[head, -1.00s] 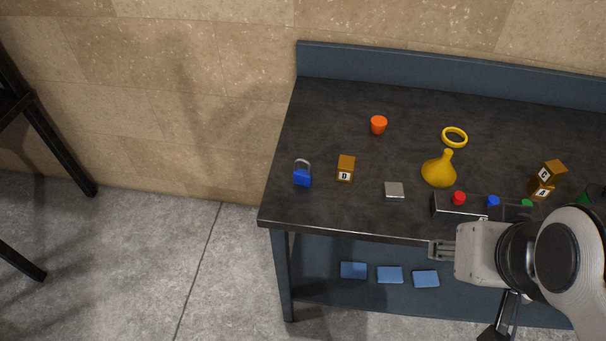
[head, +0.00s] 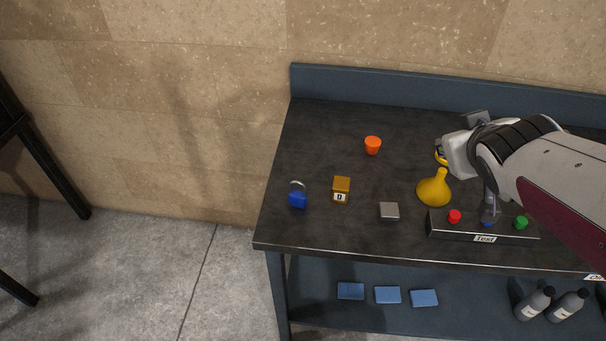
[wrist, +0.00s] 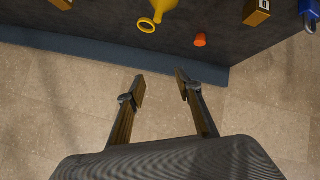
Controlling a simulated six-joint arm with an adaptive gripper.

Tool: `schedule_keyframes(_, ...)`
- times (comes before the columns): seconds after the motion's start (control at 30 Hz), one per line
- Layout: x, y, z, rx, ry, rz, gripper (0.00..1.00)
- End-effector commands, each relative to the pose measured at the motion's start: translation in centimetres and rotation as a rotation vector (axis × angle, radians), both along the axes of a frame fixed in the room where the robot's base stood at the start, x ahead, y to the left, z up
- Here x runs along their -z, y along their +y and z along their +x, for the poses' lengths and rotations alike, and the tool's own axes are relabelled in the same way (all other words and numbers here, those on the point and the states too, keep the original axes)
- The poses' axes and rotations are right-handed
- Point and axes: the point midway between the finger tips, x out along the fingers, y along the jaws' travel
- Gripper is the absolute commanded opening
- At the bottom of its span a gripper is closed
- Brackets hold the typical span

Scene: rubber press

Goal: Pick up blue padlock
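The blue padlock (head: 298,200) stands on the dark table near its left edge, with its grey shackle upward. It also shows in the wrist view (wrist: 309,12), cut by the top right corner. My gripper (wrist: 160,82) is open and empty in the wrist view, its two fingers apart over the wall side of the table's back edge. In the head view my arm reaches in from the right, and the hand is over the back right of the table, well to the right of the padlock. The fingertips are hard to make out there.
A wooden block marked D (head: 341,189) stands just right of the padlock. An orange cup (head: 373,145), a grey square piece (head: 389,211), a yellow funnel (head: 434,188) and a button box (head: 484,238) are farther right. A raised board (head: 400,92) borders the table's back.

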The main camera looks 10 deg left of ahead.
Motion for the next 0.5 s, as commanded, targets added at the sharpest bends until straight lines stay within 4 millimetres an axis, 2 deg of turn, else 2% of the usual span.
schedule_keyframes(0.03, 0.3, 0.4, 1.2, -0.028, -0.011, -0.008, 0.35)
schedule_keyframes(0.2, 0.9, 2.2, 4.8, -0.138, -0.058, -0.028, 0.35)
schedule_keyframes(0.5, 3.5, 6.9, 9.6, -0.362, -0.109, -0.017, 0.35)
